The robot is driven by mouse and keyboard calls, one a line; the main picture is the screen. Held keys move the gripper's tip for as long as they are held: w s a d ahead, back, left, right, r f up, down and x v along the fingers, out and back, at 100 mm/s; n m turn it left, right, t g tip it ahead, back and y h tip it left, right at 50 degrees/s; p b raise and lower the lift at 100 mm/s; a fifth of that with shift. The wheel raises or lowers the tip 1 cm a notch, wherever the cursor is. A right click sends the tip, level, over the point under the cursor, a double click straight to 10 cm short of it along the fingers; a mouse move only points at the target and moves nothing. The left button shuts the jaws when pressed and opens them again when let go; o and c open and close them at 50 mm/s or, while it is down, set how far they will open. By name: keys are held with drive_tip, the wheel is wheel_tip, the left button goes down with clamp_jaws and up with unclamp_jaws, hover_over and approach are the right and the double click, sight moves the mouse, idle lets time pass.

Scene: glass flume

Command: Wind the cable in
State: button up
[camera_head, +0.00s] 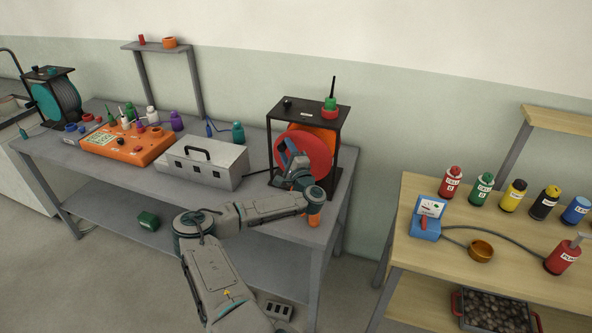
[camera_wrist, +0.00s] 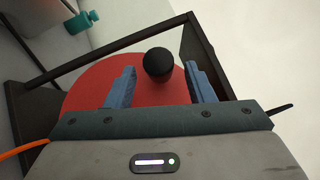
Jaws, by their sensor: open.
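A cable reel with a red disc (camera_head: 311,146) stands in a black frame (camera_head: 344,128) at the right end of the grey bench. In the wrist view the red disc (camera_wrist: 95,88) fills the middle, with a round black knob (camera_wrist: 158,62) standing out from it. My gripper (camera_head: 290,152) is in front of the disc. In the wrist view my gripper (camera_wrist: 160,84) is open, with one blue finger on each side of the knob and gaps visible. An orange cable (camera_wrist: 24,147) shows at the lower left of the wrist view.
A second reel (camera_head: 60,98) with a teal disc stands at the bench's far left. A grey metal box (camera_head: 202,165) and an orange panel (camera_head: 128,145) sit left of my gripper. A wooden table (camera_head: 420,255) with bottles stands to the right, across a gap.

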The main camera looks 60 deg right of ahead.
drive_tip(key=b+v, duration=0.2)
drive_tip(key=v, duration=0.8)
drive_tip(key=shift+s+a, duration=0.25)
drive_tip(key=shift+s, duration=0.05)
